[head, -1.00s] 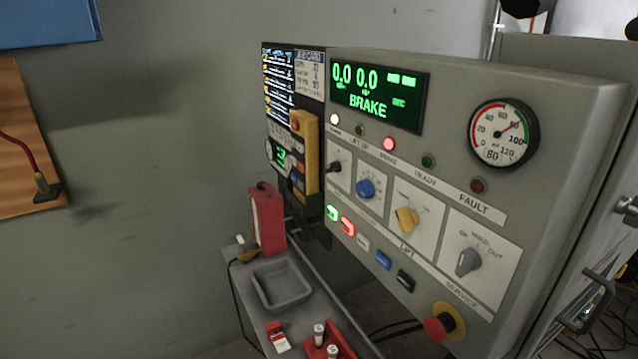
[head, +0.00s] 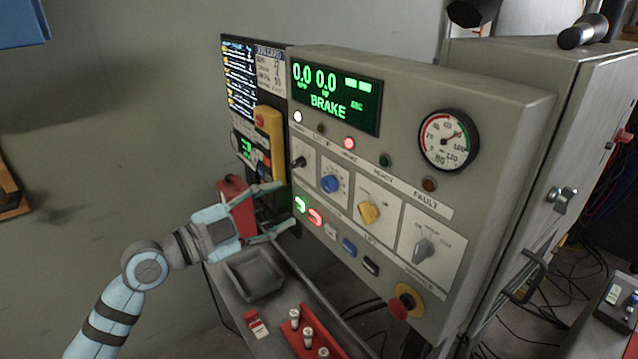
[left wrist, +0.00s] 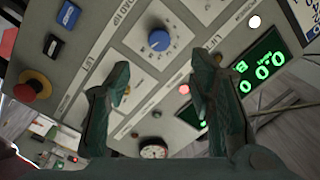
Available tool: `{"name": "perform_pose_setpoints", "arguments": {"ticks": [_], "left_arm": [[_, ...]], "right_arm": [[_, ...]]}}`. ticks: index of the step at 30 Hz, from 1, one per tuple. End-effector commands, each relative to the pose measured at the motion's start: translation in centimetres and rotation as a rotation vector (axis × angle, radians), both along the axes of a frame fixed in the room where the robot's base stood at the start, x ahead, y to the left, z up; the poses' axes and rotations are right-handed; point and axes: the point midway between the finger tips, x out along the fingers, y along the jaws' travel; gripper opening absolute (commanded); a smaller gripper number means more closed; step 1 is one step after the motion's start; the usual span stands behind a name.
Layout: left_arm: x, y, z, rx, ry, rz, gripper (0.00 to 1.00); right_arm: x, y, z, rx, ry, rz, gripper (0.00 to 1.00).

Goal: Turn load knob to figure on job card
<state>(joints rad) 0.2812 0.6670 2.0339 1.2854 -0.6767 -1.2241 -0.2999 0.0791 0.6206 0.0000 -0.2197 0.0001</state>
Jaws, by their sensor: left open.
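The load knob is the blue round knob (head: 331,184) on a white dial plate of the grey control panel (head: 460,90). It also shows in the left wrist view (left wrist: 158,40), above and between the fingers. The job card (head: 270,68) is a pale sheet at the panel's upper left; its figures are too small to read. My left gripper (head: 284,207) is open and empty, in front of the panel's lower left edge, left of and below the blue knob and apart from it. It also shows in the left wrist view (left wrist: 160,85). My right gripper is not seen.
A black knob (head: 299,162), yellow knob (head: 369,212) and grey knob (head: 424,248) sit near the load knob. A red emergency button (head: 399,306) sticks out below. A shelf with a grey tray (head: 256,273) and a red rack (head: 314,340) lies under the panel.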

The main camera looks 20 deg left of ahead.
Motion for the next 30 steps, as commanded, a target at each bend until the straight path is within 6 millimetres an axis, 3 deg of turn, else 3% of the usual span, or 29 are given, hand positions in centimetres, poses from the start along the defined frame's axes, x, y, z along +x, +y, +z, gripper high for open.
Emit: {"name": "perform_pose_setpoints", "arguments": {"ticks": [2,9,14,21,23,30], "left_arm": [[1.8,-1.6,0.8,-0.014,-0.001,-0.006,0.49],[7.0,-5.2,0.4,-0.006,0.004,-0.001,0.49],[8.3,-6.1,0.1,-0.002,0.004,-0.001,0.49],[8.5,-6.2,0.0,-0.001,0.004,0.0,0.49],[8.5,-6.2,0.0,-0.001,0.003,0.001,0.42],[8.5,-6.2,0.0,-0.002,0.004,0.001,0.04]], "right_arm": [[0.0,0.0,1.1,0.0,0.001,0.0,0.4],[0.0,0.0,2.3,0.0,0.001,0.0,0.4],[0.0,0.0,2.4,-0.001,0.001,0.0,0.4],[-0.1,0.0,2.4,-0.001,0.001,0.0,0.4],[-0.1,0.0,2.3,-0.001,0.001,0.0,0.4],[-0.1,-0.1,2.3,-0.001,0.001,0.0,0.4]]}}
